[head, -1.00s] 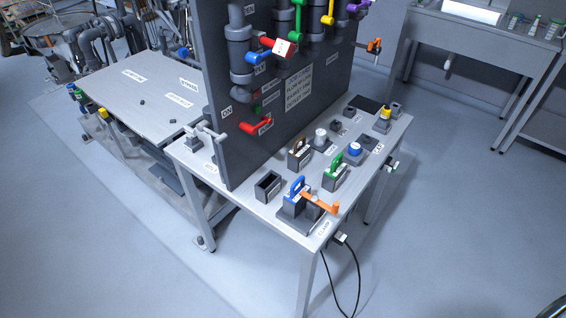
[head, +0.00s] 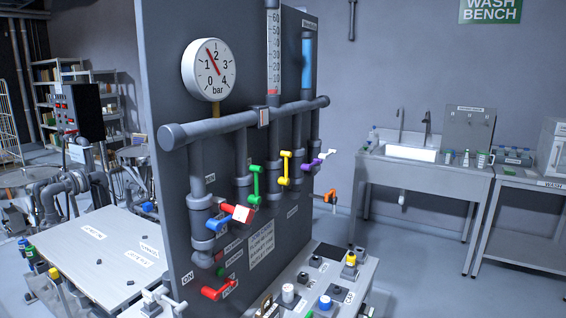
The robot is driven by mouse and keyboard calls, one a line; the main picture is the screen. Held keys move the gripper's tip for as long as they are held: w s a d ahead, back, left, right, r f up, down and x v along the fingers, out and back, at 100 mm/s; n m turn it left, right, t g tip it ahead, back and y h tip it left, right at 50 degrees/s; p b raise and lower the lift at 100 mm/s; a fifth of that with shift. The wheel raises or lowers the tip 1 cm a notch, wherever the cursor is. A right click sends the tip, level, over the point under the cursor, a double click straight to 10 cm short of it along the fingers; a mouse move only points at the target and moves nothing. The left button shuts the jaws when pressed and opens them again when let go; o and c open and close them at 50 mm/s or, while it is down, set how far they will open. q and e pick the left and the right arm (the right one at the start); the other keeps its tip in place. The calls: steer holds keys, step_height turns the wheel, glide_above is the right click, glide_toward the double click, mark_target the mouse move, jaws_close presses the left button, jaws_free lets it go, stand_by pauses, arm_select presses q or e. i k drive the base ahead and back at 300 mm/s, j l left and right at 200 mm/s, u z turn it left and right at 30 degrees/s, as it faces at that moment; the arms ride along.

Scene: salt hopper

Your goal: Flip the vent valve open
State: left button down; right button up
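A dark upright panel (head: 262,240) carries a manifold pipe (head: 236,125) and several coloured valve handles. They include a blue handle (head: 217,224), a red handle with a white tag (head: 229,212), a green handle (head: 255,183), a yellow handle (head: 285,167), a purple handle (head: 312,164) and a white handle (head: 327,153). An orange handle (head: 329,196) sticks out past the right edge. A lower red handle (head: 219,288) is on the panel face. The valve labels are too small to read, so I cannot tell which is the vent valve. Neither gripper is in view.
A round gauge (head: 209,70) and a blue-filled tube (head: 307,66) stand above the manifold. A bench (head: 362,287) with knobs is below the panel. A pale table (head: 90,250) is at the left. A wash bench (head: 425,178) stands at the back right, with open floor before it.

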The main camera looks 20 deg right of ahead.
mark_target(321, 157)
steer(key=i+l+u, duration=0.3)
steer(key=l, duration=1.7)
steer(key=l+u, duration=0.3)
steer(key=l, duration=1.65)
